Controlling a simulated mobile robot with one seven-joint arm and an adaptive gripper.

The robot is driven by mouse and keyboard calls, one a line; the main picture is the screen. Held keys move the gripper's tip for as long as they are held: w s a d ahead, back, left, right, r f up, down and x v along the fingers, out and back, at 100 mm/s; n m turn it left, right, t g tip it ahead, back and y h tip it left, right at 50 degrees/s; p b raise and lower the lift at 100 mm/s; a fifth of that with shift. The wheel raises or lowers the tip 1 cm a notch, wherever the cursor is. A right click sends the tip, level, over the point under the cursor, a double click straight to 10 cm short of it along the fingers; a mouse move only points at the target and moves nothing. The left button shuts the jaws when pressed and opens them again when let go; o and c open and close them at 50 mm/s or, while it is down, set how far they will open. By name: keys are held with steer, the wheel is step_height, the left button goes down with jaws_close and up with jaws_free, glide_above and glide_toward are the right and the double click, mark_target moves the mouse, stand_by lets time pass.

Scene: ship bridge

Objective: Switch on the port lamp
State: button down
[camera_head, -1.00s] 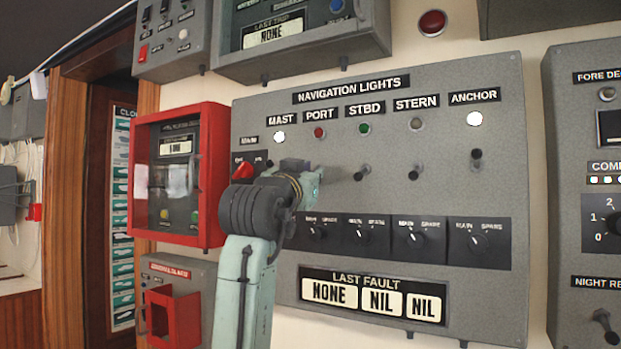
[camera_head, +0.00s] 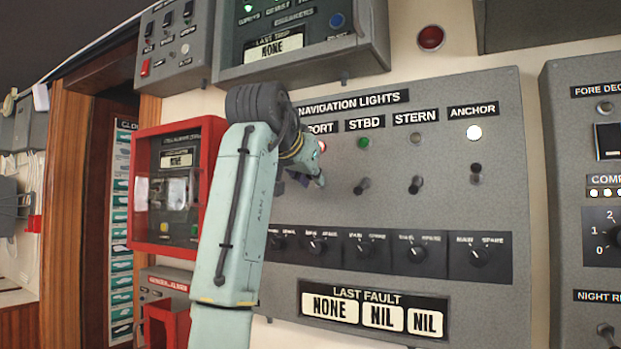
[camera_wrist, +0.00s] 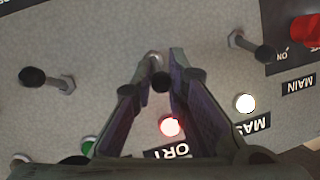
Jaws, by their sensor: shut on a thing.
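The navigation lights panel (camera_head: 440,300) fills the middle of the head view. My gripper (camera_head: 318,180) is at the port column, its fingers partly hidden by my arm. In the wrist view, my gripper (camera_wrist: 160,64) has its two dark fingers around the black-knobbed port switch (camera_wrist: 160,82). The knob leans toward the port lamp. The port lamp (camera_wrist: 170,127) glows bright red in the wrist view, above the partly covered PORT label (camera_wrist: 168,153). In the head view the port lamp (camera_head: 322,146) shows only in part, beside my wrist.
The mast switch (camera_wrist: 250,45) and the starboard switch (camera_wrist: 48,79) flank my fingers. The mast lamp (camera_wrist: 245,103) is white and lit. The stern switch (camera_head: 416,185) and anchor switch (camera_head: 476,172) stand free to the right. A red-framed box (camera_head: 140,190) is left of my arm.

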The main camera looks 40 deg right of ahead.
steer(key=shift+r, duration=0.1)
stand_by(0.3)
steer(key=c, duration=1.6)
jaws_free()
steer(key=shift+o, duration=0.2)
steer(key=v, duration=1.2)
steer(key=shift+w+r, duration=0.1)
